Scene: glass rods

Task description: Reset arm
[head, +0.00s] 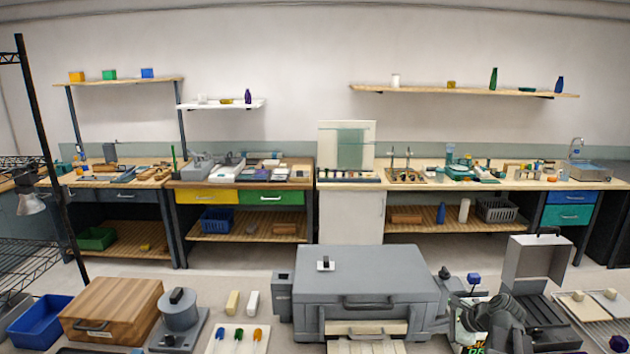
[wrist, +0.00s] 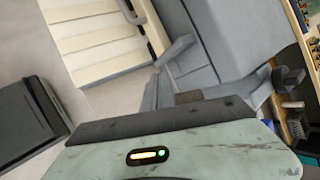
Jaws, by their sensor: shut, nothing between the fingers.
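My arm (head: 497,318) shows in the head view at the lower right, dark grey and bent, beside the large grey box-shaped machine. In the wrist view my gripper (wrist: 165,128) fills the bottom as a worn grey-green body with a dark front edge and a small orange and green light. It is shut and empty. Its fingertips are hard to make out in either view.
The grey machine (head: 365,275) with a slatted tray (head: 366,328) stands close to my arm. An open grey case (head: 535,257) is on its right. A wooden box (head: 112,305) and blue bin (head: 38,318) are at left. Workbenches line the wall.

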